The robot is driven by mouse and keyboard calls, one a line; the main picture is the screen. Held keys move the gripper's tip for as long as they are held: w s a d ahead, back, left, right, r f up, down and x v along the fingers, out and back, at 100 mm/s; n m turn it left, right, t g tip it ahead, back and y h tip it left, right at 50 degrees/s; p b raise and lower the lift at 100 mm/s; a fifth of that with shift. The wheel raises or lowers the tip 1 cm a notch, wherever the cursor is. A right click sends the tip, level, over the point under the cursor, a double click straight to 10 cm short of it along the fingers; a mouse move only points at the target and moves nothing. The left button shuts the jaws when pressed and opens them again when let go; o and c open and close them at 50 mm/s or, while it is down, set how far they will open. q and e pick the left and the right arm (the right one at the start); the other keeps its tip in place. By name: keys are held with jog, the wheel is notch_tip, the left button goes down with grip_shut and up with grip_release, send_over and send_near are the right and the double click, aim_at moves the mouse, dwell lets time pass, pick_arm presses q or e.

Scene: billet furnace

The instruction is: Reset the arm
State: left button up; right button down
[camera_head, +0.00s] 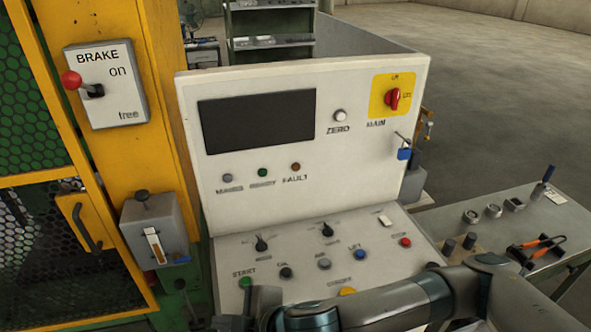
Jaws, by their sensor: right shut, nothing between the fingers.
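My right arm comes in from the lower right and lies across the front of the control panel. Its dark wrist and right gripper (246,312) are at the bottom edge, just below the green START button (245,282). The gripper is shut and empty. Its lower part is cut off by the frame, and I cannot tell whether it touches the panel. My arm partly covers the yellow button (348,291) and the panel's lower right. My left gripper is not in view.
The white control console (345,190) has a dark screen (257,122), knobs, buttons and a red main switch (394,97). A brake box (108,85) with a red-knobbed lever is on the yellow frame at left. A side bench (480,237) holds tools at right. Open floor lies behind.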

jog(key=d+f+m+t+h, duration=0.1)
jog(key=d+f+m+h, duration=0.1)
jog(key=d+f+m, duration=0.45)
jog(key=d+f+m+t+h, duration=0.1)
jog(key=d+f+m+h, duration=0.15)
jog(key=d+m, duration=0.65)
jog(key=s+d+f+m+g+h, duration=0.1)
jog(key=s+d+f, duration=0.35)
jog(key=d, duration=0.25)
jog(key=s+d+f+g+h, duration=0.1)
jog(key=s+d+f+h, duration=0.15)
jog(key=s+d, duration=0.4)
jog(key=s+d+f+m+g, duration=0.1)
jog(key=s+d+f+g, duration=0.1)
jog(key=s+d+f, duration=0.4)
notch_tip(320, 180, down, 30)
jog(key=b, duration=0.4)
jog(key=s+d+f+g+b, duration=0.1)
jog(key=s+d+f+b, duration=0.1)
jog(key=s+f, duration=0.6)
jog(key=s+d+f+g+b, duration=0.1)
jog(key=s+d+f+b, duration=0.1)
jog(key=s+f, duration=0.7)
notch_tip(320, 180, down, 5)
jog(key=shift+s+f+h, duration=0.15)
jog(key=shift+s+h, duration=0.15)
